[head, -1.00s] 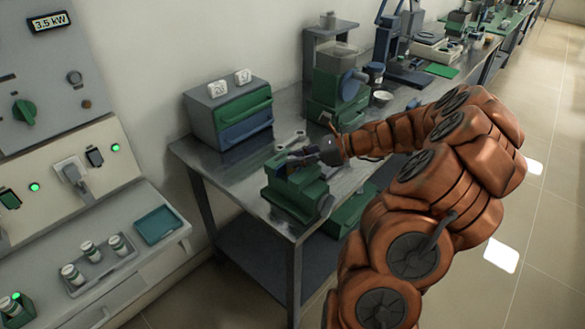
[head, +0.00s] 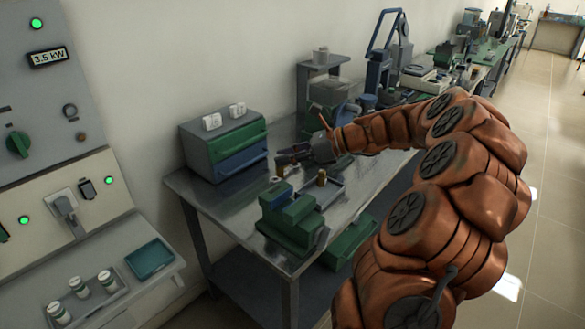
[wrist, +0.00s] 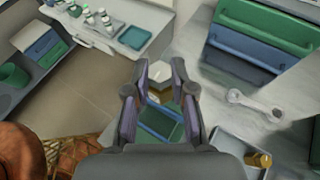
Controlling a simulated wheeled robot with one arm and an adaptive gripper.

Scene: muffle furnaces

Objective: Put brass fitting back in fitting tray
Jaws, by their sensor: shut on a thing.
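My gripper (head: 282,157) is shut on a small brass fitting (head: 280,171) and holds it up above the bench. In the wrist view the held fitting (wrist: 157,86) shows between the fingertips (wrist: 161,74). The grey fitting tray (head: 334,192) lies on the bench to the right of the gripper in the head view. It is at the lower right in the wrist view (wrist: 226,147). Another brass fitting (head: 321,178) stands in the tray. The green vise (head: 290,212) is nearer the bench's front corner, with nothing seen in its jaws.
A grey cabinet with green and blue drawers (head: 222,141) stands at the back left of the bench. A wrench (wrist: 254,101) lies on the bench between cabinet and tray. Machines (head: 335,95) crowd the bench beyond. A control panel (head: 75,185) is on the left.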

